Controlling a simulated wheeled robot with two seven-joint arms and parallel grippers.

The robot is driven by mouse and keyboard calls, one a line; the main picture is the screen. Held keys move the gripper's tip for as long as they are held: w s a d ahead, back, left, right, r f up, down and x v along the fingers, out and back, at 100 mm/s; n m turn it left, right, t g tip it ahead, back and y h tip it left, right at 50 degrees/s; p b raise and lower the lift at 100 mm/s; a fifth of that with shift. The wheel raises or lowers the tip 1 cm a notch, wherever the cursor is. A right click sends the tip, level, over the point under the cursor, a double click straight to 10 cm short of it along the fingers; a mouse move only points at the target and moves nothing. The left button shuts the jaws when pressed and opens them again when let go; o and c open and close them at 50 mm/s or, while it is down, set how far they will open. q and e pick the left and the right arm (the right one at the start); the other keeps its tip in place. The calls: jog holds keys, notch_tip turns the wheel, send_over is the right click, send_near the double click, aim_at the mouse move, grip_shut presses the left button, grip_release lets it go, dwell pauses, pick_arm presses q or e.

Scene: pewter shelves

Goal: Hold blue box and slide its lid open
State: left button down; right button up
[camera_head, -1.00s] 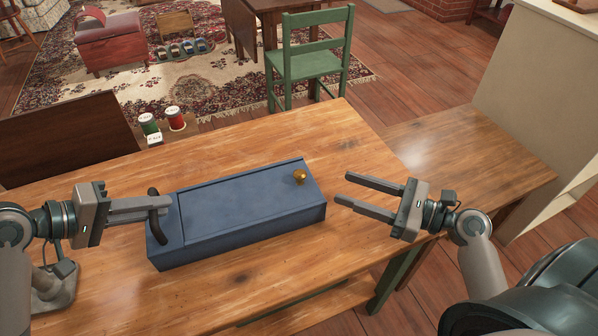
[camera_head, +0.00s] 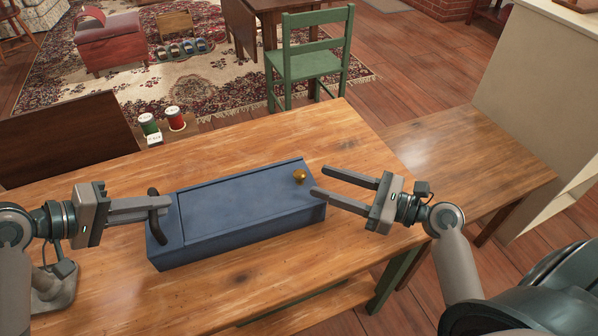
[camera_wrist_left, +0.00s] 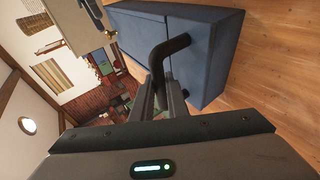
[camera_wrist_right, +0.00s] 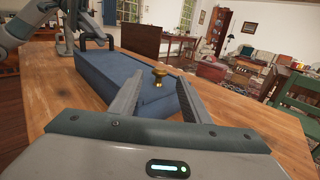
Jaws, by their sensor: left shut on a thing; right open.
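A long blue box (camera_head: 205,246) lies on the wooden table, with its flat lid (camera_head: 235,203) on top, apparently closed. A brass knob (camera_head: 300,177) stands at the lid's right end; it also shows in the right wrist view (camera_wrist_right: 158,77). A dark handle (camera_head: 157,215) is at the box's left end. My left gripper (camera_head: 160,206) is shut on the handle; the left wrist view shows the handle (camera_wrist_left: 168,48) between its fingers. My right gripper (camera_head: 340,184) is open and empty, just right of the knob, its fingers pointing toward it.
The wooden table (camera_head: 330,130) is clear behind and in front of the box. A green and a red can (camera_head: 175,119) stand beyond the far left edge. A green chair (camera_head: 310,60) stands behind the table. A lower wooden surface (camera_head: 470,155) adjoins at the right.

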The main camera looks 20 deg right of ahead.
aim_at(300, 172)
jog(key=x, duration=0.7)
jog(key=shift+w+a, duration=0.1)
jog(key=shift+a, duration=0.05)
grip_shut()
